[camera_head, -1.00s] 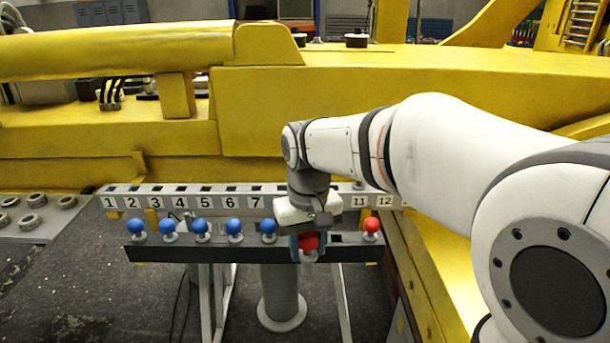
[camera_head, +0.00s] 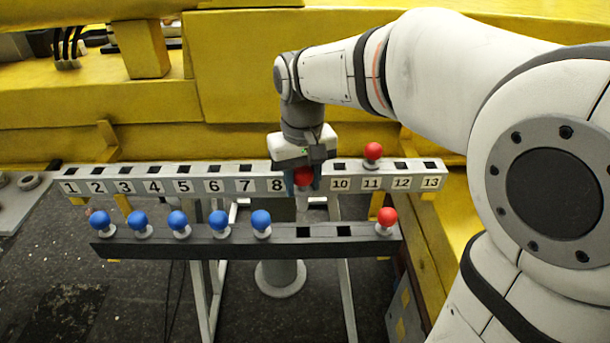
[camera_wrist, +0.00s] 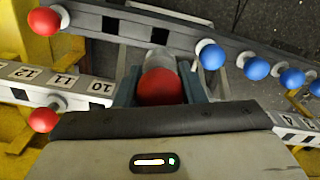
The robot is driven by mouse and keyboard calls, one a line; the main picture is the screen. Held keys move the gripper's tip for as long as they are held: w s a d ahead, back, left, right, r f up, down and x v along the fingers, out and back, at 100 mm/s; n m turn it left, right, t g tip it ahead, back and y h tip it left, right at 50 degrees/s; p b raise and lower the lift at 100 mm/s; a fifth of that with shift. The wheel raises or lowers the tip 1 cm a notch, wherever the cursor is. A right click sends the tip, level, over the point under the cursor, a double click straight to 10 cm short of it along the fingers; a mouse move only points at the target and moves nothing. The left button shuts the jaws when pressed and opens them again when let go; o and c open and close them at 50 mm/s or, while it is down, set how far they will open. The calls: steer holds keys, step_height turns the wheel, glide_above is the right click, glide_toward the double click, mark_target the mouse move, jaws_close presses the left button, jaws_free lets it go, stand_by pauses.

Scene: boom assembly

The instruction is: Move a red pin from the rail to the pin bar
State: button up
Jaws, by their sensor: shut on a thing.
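My gripper (camera_head: 304,180) is shut on a red pin (camera_head: 303,175). The held pin is at the numbered pin bar (camera_head: 246,185), covering the place of label 9, between 8 and 10. In the wrist view the held pin (camera_wrist: 160,86) sits between the fingers, its pale shank pointing away. A second red pin (camera_head: 373,152) stands upright in the bar above label 11. The dark rail (camera_head: 275,248) in front holds a third red pin (camera_head: 386,219) at its right end and several blue pins (camera_head: 178,222) to the left.
The rail has two empty square holes (camera_head: 323,232) between the blue pins and its red pin. Most numbered bar holes look empty. A yellow boom structure (camera_head: 100,105) stands behind. A grey post (camera_head: 280,275) stands below.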

mark_target(303, 191)
steer(key=shift+f+b, duration=2.2)
steer(key=shift+f, duration=0.8)
steer(key=shift+s, duration=0.1)
steer(key=shift+f+b, duration=2.05)
steer(key=shift+f, duration=0.85)
steer(key=o, duration=1.2)
steer(key=shift+r, duration=3.95)
